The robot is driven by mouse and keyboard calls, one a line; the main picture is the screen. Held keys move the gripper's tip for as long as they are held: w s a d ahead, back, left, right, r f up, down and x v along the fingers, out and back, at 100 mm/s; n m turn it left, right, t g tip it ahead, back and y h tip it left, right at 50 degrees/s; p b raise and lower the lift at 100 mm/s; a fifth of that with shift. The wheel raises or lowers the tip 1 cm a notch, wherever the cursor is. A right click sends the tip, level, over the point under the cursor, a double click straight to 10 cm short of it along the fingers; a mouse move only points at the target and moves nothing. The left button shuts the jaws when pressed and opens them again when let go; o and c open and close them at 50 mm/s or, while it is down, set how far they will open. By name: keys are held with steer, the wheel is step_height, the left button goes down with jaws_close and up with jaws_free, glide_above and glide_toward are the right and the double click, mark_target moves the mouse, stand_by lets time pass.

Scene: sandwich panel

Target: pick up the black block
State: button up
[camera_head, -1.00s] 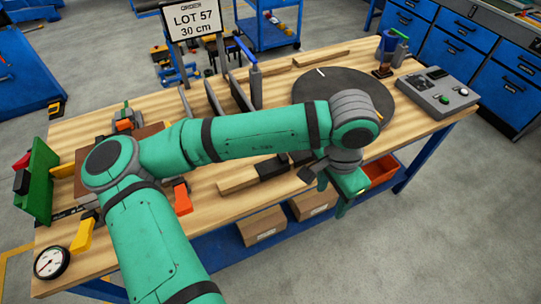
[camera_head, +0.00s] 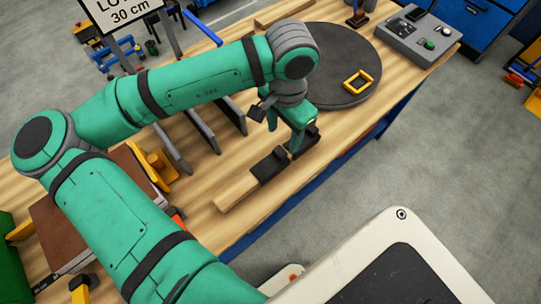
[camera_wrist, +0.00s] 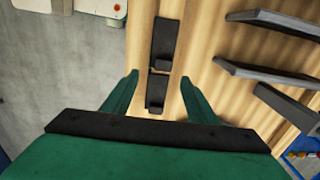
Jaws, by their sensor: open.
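Two black blocks lie in a line on the wooden bench. In the head view, one black block (camera_head: 270,166) lies at the end of a pale wooden bar, and the other (camera_head: 308,138) is partly hidden behind my gripper (camera_head: 294,147). In the wrist view, one black block (camera_wrist: 166,42) lies beyond the fingertips. The other black block (camera_wrist: 156,95) appears between the two green fingers of my gripper (camera_wrist: 159,79). My gripper is open and points down above the blocks. I cannot tell its exact height above them. Nothing is held.
The pale wooden bar (camera_head: 234,189) lies near the bench's front edge. Grey upright panels (camera_head: 200,133) stand to the left of the gripper. A dark round disc (camera_head: 325,62) with a yellow square frame (camera_head: 358,82) is behind. A grey control box (camera_head: 418,38) stands at the back right.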

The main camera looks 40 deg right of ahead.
mark_target(279, 152)
steer(key=f, duration=0.8)
steer(key=shift+w+a+f, duration=0.15)
steer(key=shift+w+f, duration=0.15)
steer(key=shift+w, duration=0.1)
steer(key=shift+s+f, duration=0.1)
steer(key=shift+f, duration=0.15)
steer(key=c, duration=1.2)
steer(key=shift+o, duration=0.2)
steer(key=shift+r, duration=0.15)
